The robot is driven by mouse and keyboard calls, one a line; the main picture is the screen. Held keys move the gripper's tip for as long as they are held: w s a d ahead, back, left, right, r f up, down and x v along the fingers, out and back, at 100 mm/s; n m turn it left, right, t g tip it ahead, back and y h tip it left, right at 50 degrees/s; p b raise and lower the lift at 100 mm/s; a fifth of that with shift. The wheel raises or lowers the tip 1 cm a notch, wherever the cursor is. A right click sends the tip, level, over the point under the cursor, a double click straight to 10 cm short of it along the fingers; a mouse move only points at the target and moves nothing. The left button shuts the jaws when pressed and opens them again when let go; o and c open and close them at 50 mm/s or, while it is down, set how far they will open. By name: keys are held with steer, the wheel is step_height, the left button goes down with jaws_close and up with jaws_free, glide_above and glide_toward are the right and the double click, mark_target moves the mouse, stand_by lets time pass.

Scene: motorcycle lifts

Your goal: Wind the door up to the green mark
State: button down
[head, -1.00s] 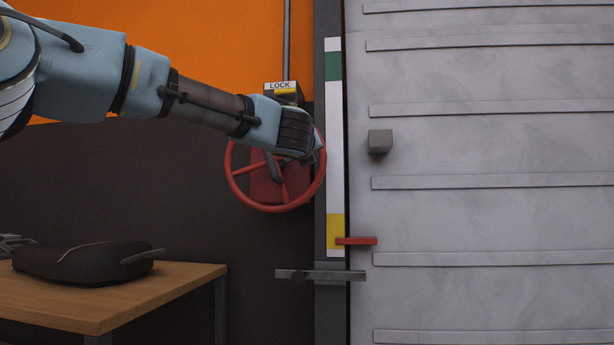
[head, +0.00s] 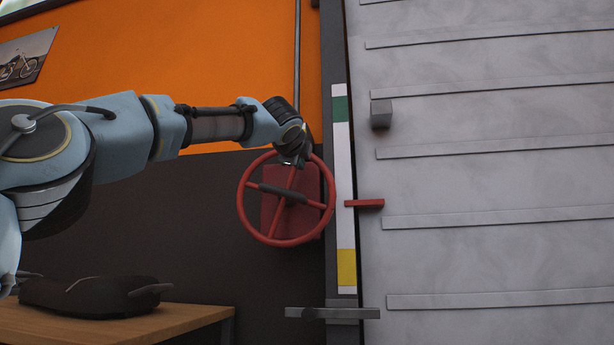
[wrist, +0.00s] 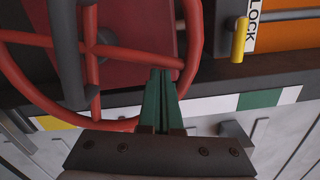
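The red handwheel (head: 244,226) is on the wall left of the door; it also fills the upper left of the wrist view (wrist: 30,105). A dark handle lies across it. My gripper (head: 296,160) is at the wheel's upper right. In the wrist view its green fingers (wrist: 161,72) are together, tips over the place where a spoke meets the rim; I see nothing between them, and contact is unclear. The grey door (head: 480,180) carries a red pointer (head: 364,204), about midway along the white strip (head: 344,180), above the yellow mark (head: 346,267) and below the green mark (head: 340,109).
A LOCK label (wrist: 253,25) with a yellow lever (wrist: 239,40) sits near the wheel. A grey block (head: 381,114) juts from the door. A flat bracket (head: 332,313) is below the strip. A bench (head: 190,318) with a dark seat (head: 85,297) stands lower left.

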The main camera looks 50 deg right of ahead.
steer(key=shift+w+a+f+n+y+b, duration=0.1)
steer(key=shift+w+a+n+b, duration=0.75)
steer(key=shift+w+n, duration=0.45)
steer(key=shift+w+a+n+y+b, duration=0.1)
steer(key=shift+w+a+n+b, duration=0.6)
steer(key=shift+w+n+b, duration=0.45)
steer(key=shift+w+a+f+n+y+b, duration=0.1)
steer(key=shift+w+a+n+b, duration=0.7)
steer(key=shift+w+n, duration=0.6)
steer(key=shift+w+a+f+n+b, duration=0.25)
steer(key=shift+w+a+n+b, duration=0.1)
steer(key=shift+n, duration=0.4)
steer(key=shift+w+a+f+b, duration=0.4)
steer(key=shift+w+f+b, duration=0.1)
steer(key=shift+w+b, duration=0.15)
steer(key=shift+s, duration=0.1)
